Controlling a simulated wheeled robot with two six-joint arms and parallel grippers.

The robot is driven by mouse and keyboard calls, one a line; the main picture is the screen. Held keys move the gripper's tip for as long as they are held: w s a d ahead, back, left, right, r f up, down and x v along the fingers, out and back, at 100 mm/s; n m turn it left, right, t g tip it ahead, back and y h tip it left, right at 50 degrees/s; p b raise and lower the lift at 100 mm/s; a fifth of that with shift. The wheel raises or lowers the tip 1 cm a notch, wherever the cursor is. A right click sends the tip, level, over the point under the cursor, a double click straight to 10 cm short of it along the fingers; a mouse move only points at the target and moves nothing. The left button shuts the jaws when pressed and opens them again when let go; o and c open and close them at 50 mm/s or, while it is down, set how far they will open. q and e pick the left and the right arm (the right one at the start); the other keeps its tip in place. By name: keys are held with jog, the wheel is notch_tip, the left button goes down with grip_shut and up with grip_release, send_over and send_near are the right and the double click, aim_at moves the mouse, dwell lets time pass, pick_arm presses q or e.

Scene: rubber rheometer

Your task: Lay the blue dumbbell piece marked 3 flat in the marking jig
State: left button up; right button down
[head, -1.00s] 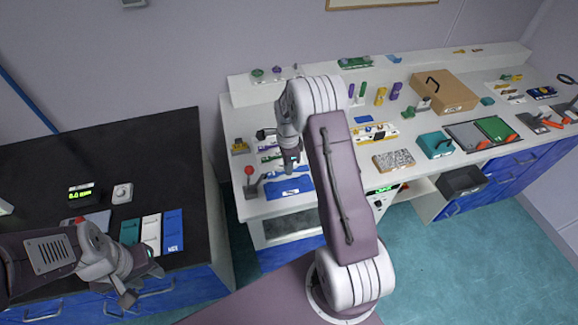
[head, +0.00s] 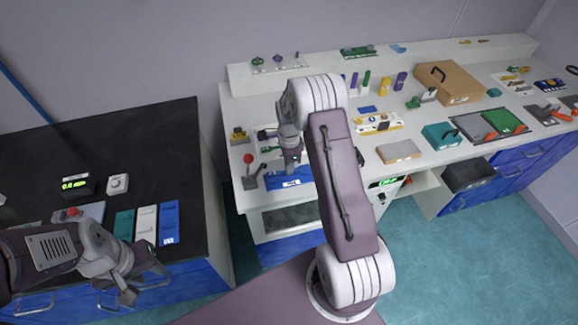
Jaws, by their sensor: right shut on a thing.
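My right gripper (head: 291,168) is shut, pointing down just above a blue tray with a white label (head: 290,182) at the left front of the white bench. It holds something small, but its fingers and the distance hide what it is. I cannot make out the blue dumbbell piece or its mark 3, and I cannot tell for sure which fixture is the marking jig. My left gripper (head: 140,283) hangs at the front edge of the black bench; its fingers look spread and empty.
A red-knobbed lever (head: 248,159) stands left of the blue tray. Teal, white and blue strips (head: 169,222) lie near my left gripper.

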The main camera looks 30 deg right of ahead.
jog(key=shift+f+b, duration=0.3)
jog(key=shift+f, duration=0.3)
jog(key=c, duration=1.5)
grip_release()
jog(key=shift+r, duration=0.1)
notch_tip(320, 180, up, 9)
jog(key=shift+f+b, duration=0.1)
jog(key=shift+b, duration=0.25)
